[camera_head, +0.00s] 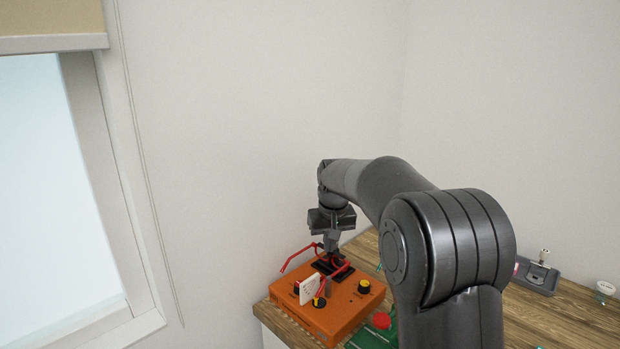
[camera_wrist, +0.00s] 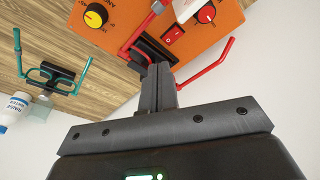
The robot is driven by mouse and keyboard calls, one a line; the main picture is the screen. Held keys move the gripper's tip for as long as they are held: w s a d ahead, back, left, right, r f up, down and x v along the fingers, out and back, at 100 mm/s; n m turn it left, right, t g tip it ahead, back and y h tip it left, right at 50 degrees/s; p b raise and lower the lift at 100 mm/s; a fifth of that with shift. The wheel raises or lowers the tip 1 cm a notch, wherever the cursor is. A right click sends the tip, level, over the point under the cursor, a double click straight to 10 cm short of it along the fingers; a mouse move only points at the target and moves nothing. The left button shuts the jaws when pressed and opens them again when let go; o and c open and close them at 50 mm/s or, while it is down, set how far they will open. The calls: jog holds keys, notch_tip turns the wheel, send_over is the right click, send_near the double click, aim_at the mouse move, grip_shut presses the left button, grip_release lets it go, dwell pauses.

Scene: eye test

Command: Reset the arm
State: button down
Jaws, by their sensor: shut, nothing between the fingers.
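My gripper (camera_head: 331,254) is at the end of my dark arm, which reaches from the lower right toward the back left. It points down just above the orange box (camera_head: 342,322), close to a black holder with red bent arms (camera_head: 340,272) on the box. In the wrist view my gripper (camera_wrist: 160,70) is shut and empty, with its fingertips in front of the black and red holder (camera_wrist: 194,76). I cannot tell whether they touch it. The orange box (camera_wrist: 140,14) shows a yellow knob, a red knob and a red switch.
The wooden worktop (camera_head: 560,320) extends right. A green item (camera_head: 374,338) lies beside the box. A grey tray (camera_head: 536,275) and a small clear cup (camera_head: 605,290) stand at right. The wrist view shows a green-armed holder (camera_wrist: 58,78) and a white bottle (camera_wrist: 14,108). Walls close the back.

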jog(key=s+d+r+m+t, duration=0.1)
jog(key=s+d+r, duration=0.25)
jog(key=s, duration=0.55)
jog(key=s+d+r+t, duration=0.1)
jog(key=s+d+r, duration=0.3)
jog(key=s, duration=0.6)
jog(key=s+d+f+m, duration=0.1)
jog(key=s, duration=0.8)
jog(key=s+d+f+t, duration=0.1)
jog(key=s+f, duration=0.1)
jog(key=s, duration=0.8)
jog(key=shift+d+f+m, duration=0.15)
jog(key=shift+f+m, duration=0.1)
jog(key=shift+m, duration=0.15)
